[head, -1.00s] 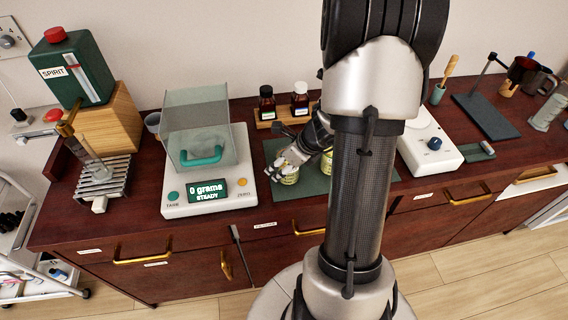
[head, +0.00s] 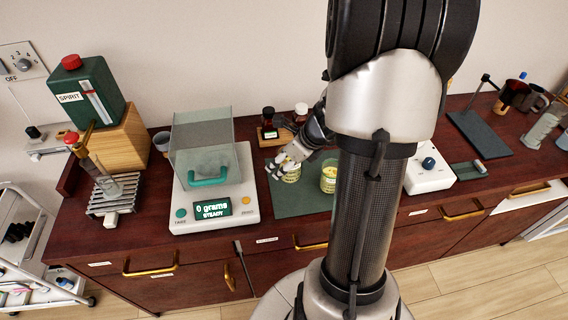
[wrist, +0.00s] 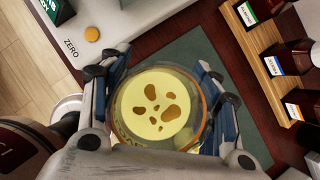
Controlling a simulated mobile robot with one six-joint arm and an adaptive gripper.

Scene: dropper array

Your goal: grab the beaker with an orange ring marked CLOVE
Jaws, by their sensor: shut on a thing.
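My gripper (head: 284,163) is shut on a glass beaker (head: 293,175) on the dark green mat (head: 300,204). In the wrist view the beaker (wrist: 158,106) sits between both fingers, seen from above. It holds pale yellow contents with several brown spots, and an orange band shows along its right side. I cannot read a CLOVE mark. I cannot tell whether its base touches the mat. A second beaker (head: 328,178) with yellow contents stands to the right on the mat, partly hidden by my arm.
A scale (head: 211,205) with a clear hood (head: 206,145) stands left of the mat, reading 0 grams. A wooden rack (head: 271,136) with small labelled bottles is behind it. A white device (head: 428,172) stands right. Bare mat lies in front of the beakers.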

